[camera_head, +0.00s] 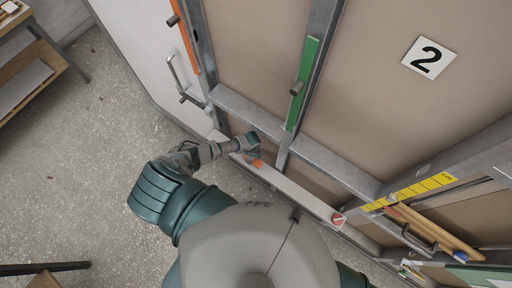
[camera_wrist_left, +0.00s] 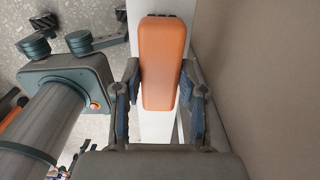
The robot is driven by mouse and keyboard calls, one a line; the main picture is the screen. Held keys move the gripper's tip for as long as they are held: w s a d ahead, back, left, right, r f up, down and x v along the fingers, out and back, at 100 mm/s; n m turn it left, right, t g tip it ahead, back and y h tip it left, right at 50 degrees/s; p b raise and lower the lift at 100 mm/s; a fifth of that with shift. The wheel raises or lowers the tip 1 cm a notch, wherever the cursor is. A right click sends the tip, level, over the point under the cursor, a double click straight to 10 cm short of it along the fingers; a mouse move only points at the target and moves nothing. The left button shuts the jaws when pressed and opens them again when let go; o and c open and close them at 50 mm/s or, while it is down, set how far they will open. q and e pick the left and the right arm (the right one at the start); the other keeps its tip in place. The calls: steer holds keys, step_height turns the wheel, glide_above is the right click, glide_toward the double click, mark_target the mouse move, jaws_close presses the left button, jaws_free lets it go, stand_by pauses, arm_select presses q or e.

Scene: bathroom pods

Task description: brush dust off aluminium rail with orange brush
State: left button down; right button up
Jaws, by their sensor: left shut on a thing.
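The orange brush (camera_wrist_left: 163,65) is held lengthwise between the two fingers of my left gripper (camera_wrist_left: 160,85) in the left wrist view. A little of it shows as an orange patch (camera_head: 257,163) in the head view. My left gripper (camera_head: 251,150) is shut on it, over the pale lower rail (camera_head: 300,193) at the foot of the wall frame. The pale strip (camera_wrist_left: 155,125) runs beneath the brush in the wrist view. Whether the brush touches it, I cannot tell. No dust is clearly visible on it. My right gripper is out of view.
Above the pale rail runs a grey metal crossbar (camera_head: 330,160). A green strip (camera_head: 302,85) with a peg stands on an upright. A yellow marked strip (camera_head: 408,191) and wooden pieces (camera_head: 440,233) are at right. The speckled floor (camera_head: 90,170) is mostly clear at left.

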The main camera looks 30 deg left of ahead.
arm_select(q)
steer(key=shift+a, duration=0.7)
steer(key=shift+w+a, duration=0.15)
steer(key=shift+a, duration=1.35)
steer(key=shift+d+p, duration=0.35)
steer(key=shift+d, duration=0.35)
steer(key=shift+s+d, duration=0.15)
steer(key=shift+d, duration=0.6)
steer(key=shift+s+d, duration=0.1)
steer(key=shift+d, duration=0.6)
steer(key=shift+s+d+p, duration=0.1)
steer(key=shift+d+p, duration=0.4)
steer(key=shift+d, duration=0.2)
steer(key=shift+s+d+p, duration=0.1)
steer(key=shift+d+p, duration=0.4)
steer(key=shift+d, duration=2.2)
steer(key=shift+s+d+f, duration=0.1)
steer(key=shift+s+d, duration=0.05)
steer(key=shift+d, duration=1.75)
steer(key=shift+s+d, duration=0.1)
